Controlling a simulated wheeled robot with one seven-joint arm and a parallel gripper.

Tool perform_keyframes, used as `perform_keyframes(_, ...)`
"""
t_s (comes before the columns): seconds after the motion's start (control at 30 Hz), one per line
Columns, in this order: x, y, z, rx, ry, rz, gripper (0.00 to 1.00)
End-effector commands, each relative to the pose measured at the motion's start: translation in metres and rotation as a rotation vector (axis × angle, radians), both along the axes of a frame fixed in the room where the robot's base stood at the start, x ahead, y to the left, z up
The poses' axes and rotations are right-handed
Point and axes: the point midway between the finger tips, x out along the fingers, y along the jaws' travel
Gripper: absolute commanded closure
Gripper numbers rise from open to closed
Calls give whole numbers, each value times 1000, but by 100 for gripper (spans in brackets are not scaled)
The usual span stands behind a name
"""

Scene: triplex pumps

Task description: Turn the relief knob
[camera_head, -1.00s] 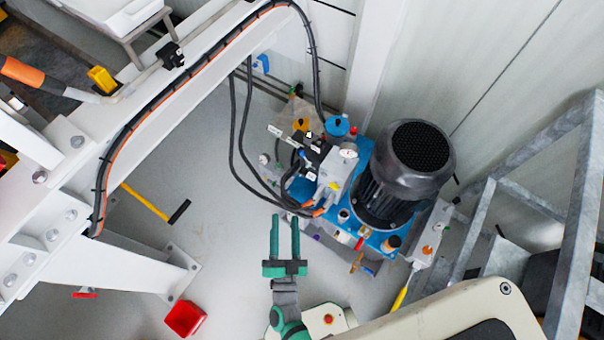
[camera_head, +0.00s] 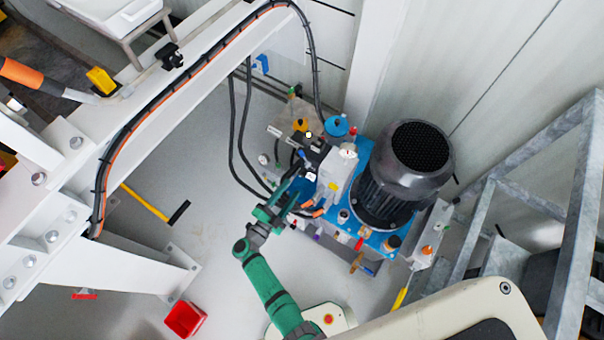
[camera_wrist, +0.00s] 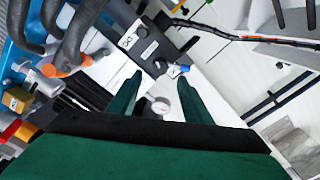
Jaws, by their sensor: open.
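The blue-topped pump unit (camera_head: 378,185) with its dark motor stands at the centre right in the head view. My gripper (camera_head: 294,192) is at the unit's left side, among its valves and hoses. In the wrist view my gripper (camera_wrist: 158,77) is open, with its two green fingers apart and nothing held. A small blue knob (camera_wrist: 184,69) on a pale fitting shows just beyond the right fingertip. I cannot tell for sure that it is the relief knob. A dark valve block (camera_wrist: 148,45) with white labels lies beyond the fingertips. A round white gauge (camera_wrist: 160,105) shows between the fingers.
Black hoses (camera_head: 243,150) loop left of the unit and orange-banded hoses (camera_wrist: 62,68) show at left in the wrist view. A metal frame (camera_head: 575,210) stands at right. A red bin (camera_head: 185,319) is on the floor, with free floor around it.

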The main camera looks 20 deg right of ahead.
Motion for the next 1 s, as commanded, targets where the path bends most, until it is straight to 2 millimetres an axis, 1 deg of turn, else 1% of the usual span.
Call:
perform_keyframes(0.2, 24, -32, 0, 0, 0, -1, 55)
perform_keyframes(0.4, 43, -56, 0, 0, 0, -2, 55)
perform_keyframes(0.63, 53, -69, 0, 0, 0, 0, 55)
perform_keyframes(0.93, 54, -70, 0, -1, 1, 1, 55)
perform_keyframes(0.97, 54, -70, 0, -1, 1, 1, 62)
perform_keyframes(1.0, 54, -70, 0, -1, 1, 1, 72)
